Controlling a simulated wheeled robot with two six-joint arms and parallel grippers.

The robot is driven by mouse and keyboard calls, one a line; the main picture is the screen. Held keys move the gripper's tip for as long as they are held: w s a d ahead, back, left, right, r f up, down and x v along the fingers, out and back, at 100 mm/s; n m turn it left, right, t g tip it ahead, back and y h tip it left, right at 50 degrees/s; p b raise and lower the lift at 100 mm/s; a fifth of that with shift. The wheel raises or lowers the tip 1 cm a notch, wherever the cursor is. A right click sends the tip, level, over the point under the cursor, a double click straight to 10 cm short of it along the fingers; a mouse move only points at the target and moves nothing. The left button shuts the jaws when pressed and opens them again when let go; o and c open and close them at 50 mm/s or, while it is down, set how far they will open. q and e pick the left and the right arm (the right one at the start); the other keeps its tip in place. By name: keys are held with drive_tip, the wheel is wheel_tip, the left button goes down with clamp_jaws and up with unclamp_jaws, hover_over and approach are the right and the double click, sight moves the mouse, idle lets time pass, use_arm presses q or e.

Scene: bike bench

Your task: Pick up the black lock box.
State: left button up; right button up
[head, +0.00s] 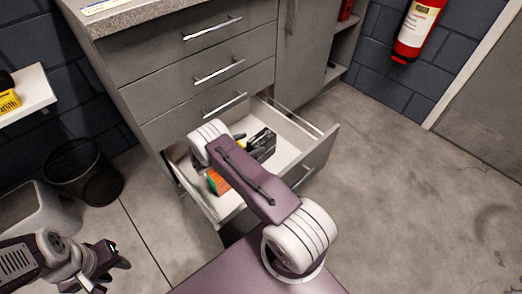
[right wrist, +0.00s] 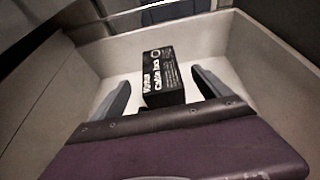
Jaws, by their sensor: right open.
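The black lock box (head: 262,144), with white lettering on one face, sits in the open bottom drawer (head: 318,165). It also shows in the right wrist view (right wrist: 162,78), near the middle of the picture. My right gripper (right wrist: 162,88) is open, with one finger to each side of the box in that view; I cannot tell whether either finger touches it. In the head view my right arm hides part of the drawer and most of that gripper. My left gripper (head: 103,266) is low at the left, away from the drawer; its jaw opening is unclear.
An orange and green item (head: 217,182) lies in the drawer's near left part. The grey cabinet (head: 190,75) with closed drawers rises behind. A black mesh bin (head: 85,172) stands at left, and a fire extinguisher (head: 417,30) hangs at back right. The floor at right is clear.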

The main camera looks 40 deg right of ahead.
sight(257, 141)
drive_tip(key=d+f, duration=0.1)
drive_tip(key=d+f+b, duration=0.1)
drive_tip(key=shift+w+d, duration=0.15)
drive_tip(key=shift+d, duration=0.5)
use_arm(q)
wheel_tip(257, 141, down, 3)
drive_tip(key=shift+r, duration=0.2)
use_arm(e)
drive_tip(key=shift+w+r, duration=0.1)
clamp_jaws()
